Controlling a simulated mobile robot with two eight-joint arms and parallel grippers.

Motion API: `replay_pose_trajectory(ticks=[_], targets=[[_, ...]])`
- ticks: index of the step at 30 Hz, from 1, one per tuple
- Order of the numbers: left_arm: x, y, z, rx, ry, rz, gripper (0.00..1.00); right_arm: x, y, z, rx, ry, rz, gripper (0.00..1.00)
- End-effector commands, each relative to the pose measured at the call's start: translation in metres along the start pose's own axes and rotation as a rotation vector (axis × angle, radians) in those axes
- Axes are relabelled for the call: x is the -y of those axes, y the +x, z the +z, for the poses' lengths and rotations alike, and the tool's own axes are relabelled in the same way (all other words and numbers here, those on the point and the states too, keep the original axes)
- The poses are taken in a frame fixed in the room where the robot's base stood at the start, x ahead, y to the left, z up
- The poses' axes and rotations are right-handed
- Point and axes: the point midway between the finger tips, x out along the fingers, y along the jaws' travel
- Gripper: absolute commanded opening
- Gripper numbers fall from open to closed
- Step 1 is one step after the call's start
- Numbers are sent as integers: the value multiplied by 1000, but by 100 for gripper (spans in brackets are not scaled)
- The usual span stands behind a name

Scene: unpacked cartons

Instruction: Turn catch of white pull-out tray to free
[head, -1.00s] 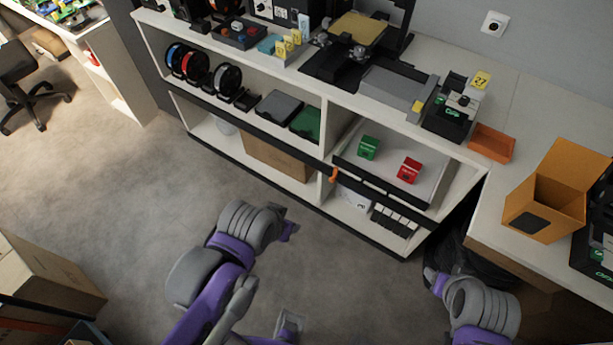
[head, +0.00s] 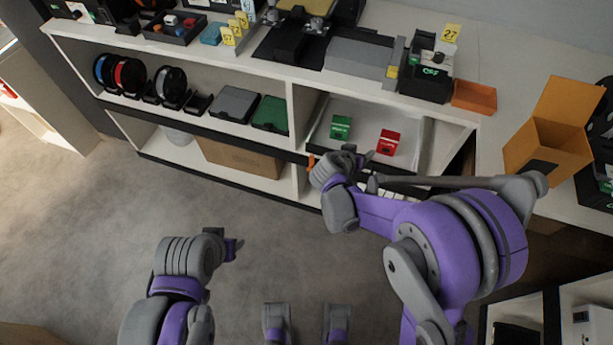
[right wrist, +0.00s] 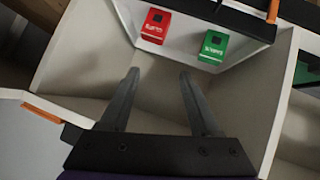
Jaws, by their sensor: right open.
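The white pull-out tray (head: 415,152) sits in the upper right bay of the low shelf unit, with a green box (head: 341,127) and a red box (head: 388,142) in it. Its orange catch (head: 311,162) is at the left end of the black front bar, partly hidden by my right wrist. The catch also shows at the top right of the right wrist view (right wrist: 272,11). My right gripper (right wrist: 159,72) is open and empty, with the tray behind its fingers, apart from the catch. My left gripper (head: 233,248) is low over the floor; its fingers are too small to judge.
The worktop above holds a printer (head: 300,30), a black device (head: 427,75), an orange bin (head: 473,96) and an orange carton (head: 548,145). Spools (head: 128,76) stand in the left bay. The floor before the shelf is clear.

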Motion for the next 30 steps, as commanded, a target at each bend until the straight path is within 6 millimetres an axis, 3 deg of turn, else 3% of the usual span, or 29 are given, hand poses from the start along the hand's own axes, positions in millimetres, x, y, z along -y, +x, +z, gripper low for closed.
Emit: replay_pose_trajectory(ticks=[1,6,11,15,21,24,30], targets=[[0,9,5,3,0,0,50,23,17,11,-39,9,5,63],[0,25,13,9,0,0,50,86,56,41,-192,61,15,63],[0,42,21,15,0,0,50,144,80,86,-342,115,-9,63],[0,56,28,20,0,0,50,189,92,137,-472,164,-53,63],[0,71,34,26,0,0,50,228,93,199,-610,219,-125,63],[0,74,35,27,0,0,50,236,91,216,-646,235,-148,63],[0,76,36,28,0,0,50,239,96,218,-666,244,-158,63]])
